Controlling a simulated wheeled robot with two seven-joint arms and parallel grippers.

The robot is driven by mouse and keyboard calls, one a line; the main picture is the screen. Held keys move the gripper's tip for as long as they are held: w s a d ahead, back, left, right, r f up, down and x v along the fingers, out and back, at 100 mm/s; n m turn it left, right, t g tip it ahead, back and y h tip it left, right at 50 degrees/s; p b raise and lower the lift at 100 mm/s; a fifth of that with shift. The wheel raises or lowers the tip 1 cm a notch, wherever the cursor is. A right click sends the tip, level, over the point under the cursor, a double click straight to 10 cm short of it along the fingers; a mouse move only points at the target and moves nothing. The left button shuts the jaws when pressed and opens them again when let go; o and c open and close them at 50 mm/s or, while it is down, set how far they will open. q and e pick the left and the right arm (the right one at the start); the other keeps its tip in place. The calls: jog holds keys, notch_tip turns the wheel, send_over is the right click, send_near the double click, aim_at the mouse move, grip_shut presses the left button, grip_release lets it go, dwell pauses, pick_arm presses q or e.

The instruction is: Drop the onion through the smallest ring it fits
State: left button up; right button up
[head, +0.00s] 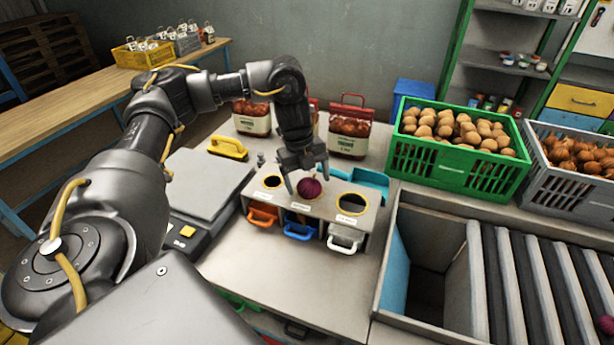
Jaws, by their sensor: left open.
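A dark red onion (310,188) is at the middle ring of a grey sizing stand (327,208). It covers most of that ring, and I cannot tell how deep it sits in it. The left ring (272,182) looks smaller, the right ring (352,203) larger; both show dark, open holes. My left gripper (308,180) points down over the onion, its fingers open on either side of it. Whether a finger touches the onion is unclear. Under the rings are handled bins: orange (262,216), blue (299,228) and white (345,238).
Sacks (349,128) and a green crate (455,160) stand behind. A roller conveyor (540,280) with another red onion (607,324) is at right. The table front is clear.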

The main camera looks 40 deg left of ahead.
pick_arm(q)
notch_tip(320, 180, up, 11)
jog(key=a+p, duration=0.1)
jog(key=shift+s+a+f+p, duration=0.15)
jog(key=shift+s+a+p, duration=0.15)
jog(key=shift+s+p, duration=0.1)
dwell(0.9)
